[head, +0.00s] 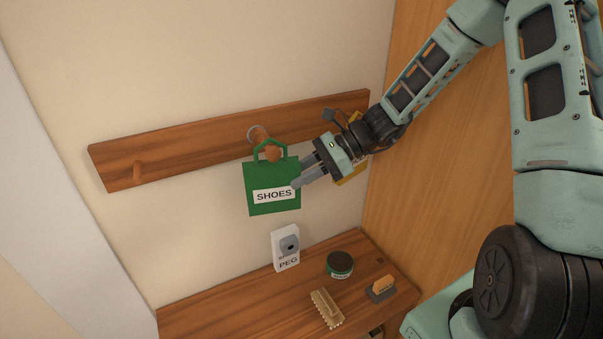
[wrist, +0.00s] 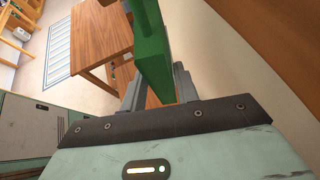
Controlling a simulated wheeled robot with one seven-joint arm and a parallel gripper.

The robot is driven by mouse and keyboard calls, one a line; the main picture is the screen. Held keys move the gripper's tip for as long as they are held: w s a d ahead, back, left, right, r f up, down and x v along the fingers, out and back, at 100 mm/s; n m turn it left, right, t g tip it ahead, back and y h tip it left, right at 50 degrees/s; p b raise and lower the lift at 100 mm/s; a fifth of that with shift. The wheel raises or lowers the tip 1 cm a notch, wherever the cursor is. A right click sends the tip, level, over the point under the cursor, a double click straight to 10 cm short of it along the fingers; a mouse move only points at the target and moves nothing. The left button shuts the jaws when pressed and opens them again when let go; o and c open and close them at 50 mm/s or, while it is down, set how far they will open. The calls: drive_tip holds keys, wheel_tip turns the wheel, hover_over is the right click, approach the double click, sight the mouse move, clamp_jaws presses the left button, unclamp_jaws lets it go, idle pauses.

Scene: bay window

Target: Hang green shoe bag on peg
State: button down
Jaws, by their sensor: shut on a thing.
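The green shoe bag (head: 260,178), with a white "SHOES" label, hangs upright in front of the wooden rail (head: 205,140). My gripper (head: 298,184) is shut on its right side edge. In the wrist view the bag (wrist: 153,60) stands between the two fingers of my gripper (wrist: 156,85). The bag's handle loop overlaps a brown, rounded peg-like thing (head: 259,135) with a grey ring by it. I cannot tell whether the handle is around it or only in front of it.
A yellow item (head: 352,172) is partly hidden behind my gripper at the rail's right. Below, a wooden bench (head: 215,312) bears a white "PEG" box (head: 285,249), a round tin (head: 340,264), a brush (head: 327,309) and an orange-handled tool (head: 381,288). The wall left of the bag is clear.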

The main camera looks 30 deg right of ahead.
idle(0.3)
drive_tip(key=c, duration=1)
unclamp_jaws()
drive_tip(key=shift+o, duration=0.2)
drive_tip(key=shift+r, duration=0.1)
